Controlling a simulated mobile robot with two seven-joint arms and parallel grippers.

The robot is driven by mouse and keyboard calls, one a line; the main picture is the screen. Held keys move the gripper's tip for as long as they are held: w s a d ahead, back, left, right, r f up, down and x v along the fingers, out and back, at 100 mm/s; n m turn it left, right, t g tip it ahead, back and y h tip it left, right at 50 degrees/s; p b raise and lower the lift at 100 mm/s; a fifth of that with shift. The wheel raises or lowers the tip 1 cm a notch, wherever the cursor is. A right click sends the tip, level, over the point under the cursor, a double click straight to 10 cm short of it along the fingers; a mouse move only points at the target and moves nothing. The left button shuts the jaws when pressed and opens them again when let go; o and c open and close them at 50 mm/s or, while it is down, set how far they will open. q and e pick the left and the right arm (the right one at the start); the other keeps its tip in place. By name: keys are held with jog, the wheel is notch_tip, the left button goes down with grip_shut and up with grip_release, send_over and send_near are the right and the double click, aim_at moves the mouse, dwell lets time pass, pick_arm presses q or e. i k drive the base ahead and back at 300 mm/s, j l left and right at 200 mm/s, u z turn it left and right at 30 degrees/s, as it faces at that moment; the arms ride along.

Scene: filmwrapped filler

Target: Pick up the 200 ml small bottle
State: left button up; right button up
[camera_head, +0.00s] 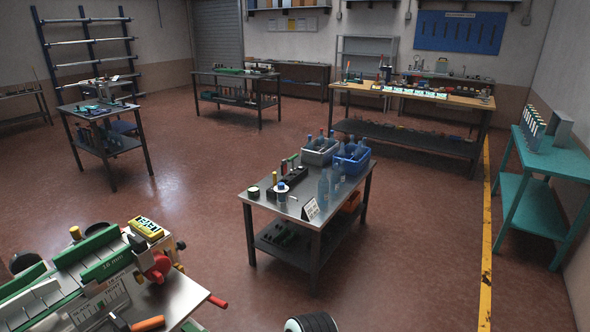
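Several translucent blue bottles stand around two crates on a metal-topped table (270,207) in the middle of the room. Two bare-standing bottles, a front one (323,191) and one beside it (336,178), are upright near the table's right side. More bottles show in the grey crate (318,157) and in the blue crate (352,166). The bottles are too small here to read any volume, so I cannot tell which is the 200 ml one. Neither of my grippers is in view.
A small white sign (311,209) stands at the table's front edge. A green-and-grey bench machine (105,255) fills the lower left. A teal table (519,178) is at the right, past a yellow floor line (486,240).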

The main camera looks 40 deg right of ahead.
aim_at(342, 171)
jog(key=z, duration=2.4)
jog(key=i, duration=4.7)
jog(key=i+l+u, duration=0.25)
jog(key=i+u, duration=0.15)
jog(key=i+l+u, duration=0.35)
jog(key=i, duration=0.25)
jog(key=l+u, duration=0.1)
jog(key=u, duration=1.75)
